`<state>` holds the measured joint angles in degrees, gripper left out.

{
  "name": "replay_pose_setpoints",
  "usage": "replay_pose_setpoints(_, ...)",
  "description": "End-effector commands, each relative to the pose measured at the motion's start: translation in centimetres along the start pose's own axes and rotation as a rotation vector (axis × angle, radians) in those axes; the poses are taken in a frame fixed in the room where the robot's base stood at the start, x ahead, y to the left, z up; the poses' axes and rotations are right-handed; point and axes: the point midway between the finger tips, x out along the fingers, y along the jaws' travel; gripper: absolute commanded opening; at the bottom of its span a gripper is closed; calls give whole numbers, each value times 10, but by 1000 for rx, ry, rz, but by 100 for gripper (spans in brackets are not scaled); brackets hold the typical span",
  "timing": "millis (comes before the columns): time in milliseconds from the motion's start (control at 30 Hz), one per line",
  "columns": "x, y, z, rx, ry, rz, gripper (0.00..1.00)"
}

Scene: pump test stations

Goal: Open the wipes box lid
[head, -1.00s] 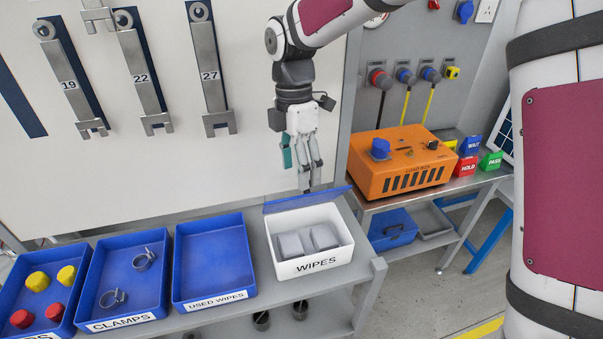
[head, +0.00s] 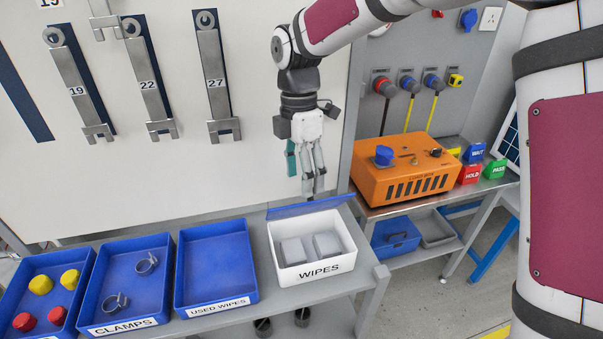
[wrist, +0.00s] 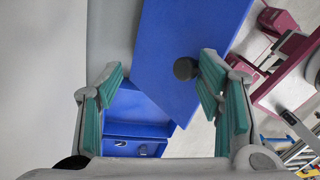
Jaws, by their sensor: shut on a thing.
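The white wipes box (head: 319,271) stands on the grey bench with its top open. Two pale wipe packs (head: 328,244) show inside. Its blue lid (head: 308,208) is raised along the box's back edge and appears as a thin slanted strip. My gripper (head: 314,192) hangs pointing down just above and behind the lid. In the wrist view the lid (wrist: 180,45) fills the middle between my teal-padded fingers, and its dark round knob (wrist: 186,68) is beside the right finger. My gripper is shut on the lid, though the exact contact is hard to see.
Left of the box are the blue used wipes tray (head: 215,262), empty, the clamps tray (head: 128,280) and a tray of caps (head: 42,290). An orange load box (head: 405,170) stands on the right-hand table. A pale panel rises behind the bench.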

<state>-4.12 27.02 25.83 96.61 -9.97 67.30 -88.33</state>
Motion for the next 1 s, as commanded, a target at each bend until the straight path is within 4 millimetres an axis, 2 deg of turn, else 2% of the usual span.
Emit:
replay_pose_setpoints(33,10,6,15,6,-14,7,10)
replay_pose_setpoints(200,10,6,15,6,-14,7,10)
replay_pose_setpoints(233,10,6,15,6,-14,7,56)
replay_pose_setpoints(267,10,6,15,6,-14,8,49)
replay_pose_setpoints(333,10,6,15,6,-14,8,56)
replay_pose_setpoints(400,10,6,15,5,-15,9,59)
replay_pose_setpoints(1000,6,8,14,5,-16,8,52)
